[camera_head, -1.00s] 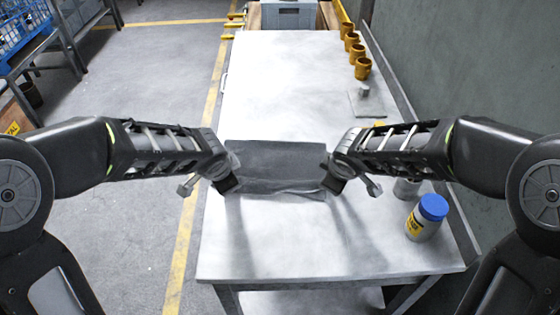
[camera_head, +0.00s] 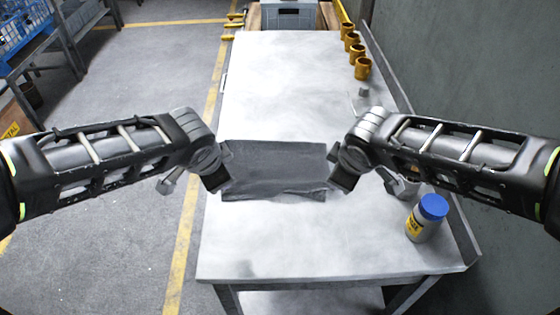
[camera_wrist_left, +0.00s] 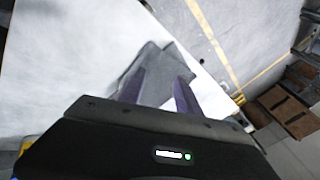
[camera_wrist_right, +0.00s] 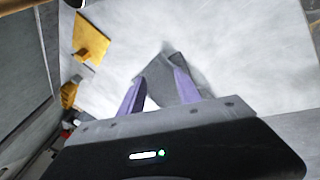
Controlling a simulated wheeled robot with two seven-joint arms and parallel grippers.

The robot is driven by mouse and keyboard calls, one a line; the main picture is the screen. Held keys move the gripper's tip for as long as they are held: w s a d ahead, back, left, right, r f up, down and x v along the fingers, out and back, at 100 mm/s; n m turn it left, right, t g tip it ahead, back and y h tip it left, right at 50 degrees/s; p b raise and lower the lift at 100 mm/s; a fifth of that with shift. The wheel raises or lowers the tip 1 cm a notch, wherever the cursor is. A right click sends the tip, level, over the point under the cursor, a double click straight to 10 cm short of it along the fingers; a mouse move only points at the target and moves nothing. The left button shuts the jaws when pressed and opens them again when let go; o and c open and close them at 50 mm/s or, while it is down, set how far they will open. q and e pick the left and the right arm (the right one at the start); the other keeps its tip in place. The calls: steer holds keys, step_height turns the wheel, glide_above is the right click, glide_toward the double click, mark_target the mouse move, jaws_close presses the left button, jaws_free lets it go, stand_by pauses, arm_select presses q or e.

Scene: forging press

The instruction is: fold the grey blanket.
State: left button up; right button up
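The grey blanket (camera_head: 275,168) lies on the light worktable as a dark folded rectangle, wider than deep, with a slightly uneven front edge. My left gripper (camera_head: 220,178) is at its left edge and my right gripper (camera_head: 338,178) at its right edge. In the left wrist view, the fingers of the left gripper (camera_wrist_left: 158,88) are spread, with the blanket (camera_wrist_left: 158,68) beyond and between them. In the right wrist view, the right gripper (camera_wrist_right: 158,88) has spread fingers too, with a blanket corner (camera_wrist_right: 172,66) between them. Contact with the cloth is unclear.
Several orange-brown cups (camera_head: 362,68) line the far right edge, and a grey crate (camera_head: 289,14) is beyond.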

arm_select(q)
steer(key=shift+c, duration=0.2)
arm_select(e)
steer(key=shift+c, duration=0.2)
